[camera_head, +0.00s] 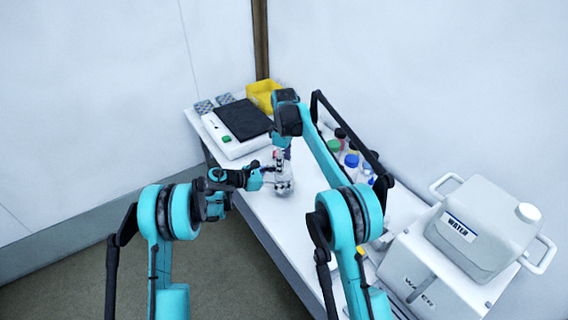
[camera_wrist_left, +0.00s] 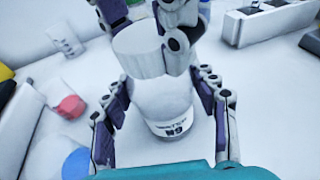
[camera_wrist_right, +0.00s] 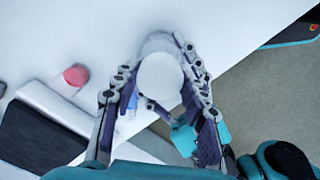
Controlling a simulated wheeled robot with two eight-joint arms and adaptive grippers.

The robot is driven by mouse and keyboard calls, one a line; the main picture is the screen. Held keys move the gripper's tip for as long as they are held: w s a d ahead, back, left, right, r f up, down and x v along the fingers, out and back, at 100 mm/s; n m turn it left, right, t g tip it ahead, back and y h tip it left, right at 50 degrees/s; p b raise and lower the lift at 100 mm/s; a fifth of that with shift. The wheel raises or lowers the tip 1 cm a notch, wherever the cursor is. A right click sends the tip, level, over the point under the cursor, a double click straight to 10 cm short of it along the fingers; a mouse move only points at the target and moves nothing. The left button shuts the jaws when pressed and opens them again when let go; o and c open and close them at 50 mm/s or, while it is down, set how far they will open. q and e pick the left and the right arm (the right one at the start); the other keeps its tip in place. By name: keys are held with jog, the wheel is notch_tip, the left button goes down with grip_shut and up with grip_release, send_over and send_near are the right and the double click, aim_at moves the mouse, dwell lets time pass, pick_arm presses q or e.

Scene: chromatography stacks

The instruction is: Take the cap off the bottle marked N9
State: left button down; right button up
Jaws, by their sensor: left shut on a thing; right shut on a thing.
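The clear bottle marked N9 (camera_wrist_left: 165,103) stands upright in the left wrist view, its label low on the front. My left gripper (camera_wrist_left: 165,112) is shut around its body. A wide white cap (camera_wrist_left: 140,52) is at the bottle's top. It shows from above as a white disc in the right wrist view (camera_wrist_right: 160,78), between the fingers of my right gripper (camera_wrist_right: 163,95), which is shut on it. Whether the cap still touches the neck cannot be told. In the head view the bottle (camera_head: 284,186) is small and partly hidden by both grippers.
A pink-red round piece (camera_wrist_right: 76,75) lies on the table near the bottle. A white device with a black top (camera_head: 235,128) and a yellow bin (camera_head: 262,95) are at the back. Capped bottles (camera_head: 351,160) stand by a black frame. A water container (camera_head: 470,225) is at right.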

jog(key=n, duration=1.1)
jog(key=shift+n, duration=0.3)
jog(key=n, duration=0.4)
jog(key=shift+r, duration=0.2)
jog(key=shift+r, duration=0.95)
jog(key=shift+r, duration=0.1)
jog(key=shift+r, duration=1.9)
